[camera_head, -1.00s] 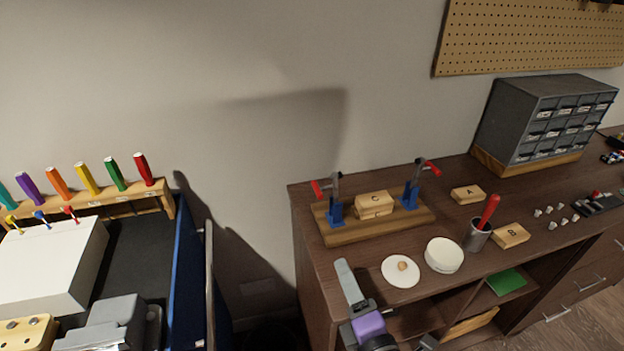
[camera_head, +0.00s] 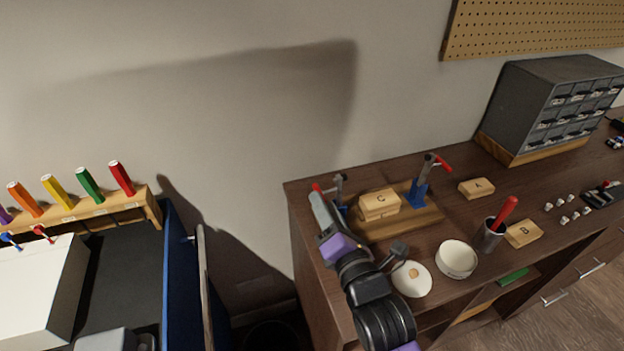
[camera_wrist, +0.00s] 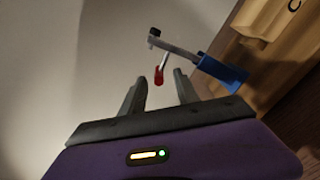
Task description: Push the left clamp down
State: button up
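The left clamp has a red-tipped handle, which shows in the head view (camera_head: 317,188) and in the wrist view (camera_wrist: 159,76). Its blue base (camera_wrist: 222,73) is fixed to the wooden board (camera_head: 400,226). The handle points out to the left. In the head view my gripper (camera_head: 320,205) covers much of this clamp. In the wrist view my gripper (camera_wrist: 160,92) is open and empty, with the red tip in the picture between its two fingers; contact cannot be told. Wooden blocks marked C (camera_head: 380,203) lie between the clamps.
A white lid (camera_head: 412,284) and a white bowl (camera_head: 457,258) are near the bench's front edge. A metal cup (camera_head: 490,238) with a red-handled tool, block A (camera_head: 477,188), block B (camera_head: 523,233) and a drawer cabinet (camera_head: 540,105) are to the right.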

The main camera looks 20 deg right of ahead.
aim_at(314, 184)
jog(key=w, duration=0.7)
jog(key=shift+w, duration=0.2)
jog(key=shift+c, duration=0.3)
grip_shut()
jog(key=shift+r, duration=0.1)
dwell(0.9)
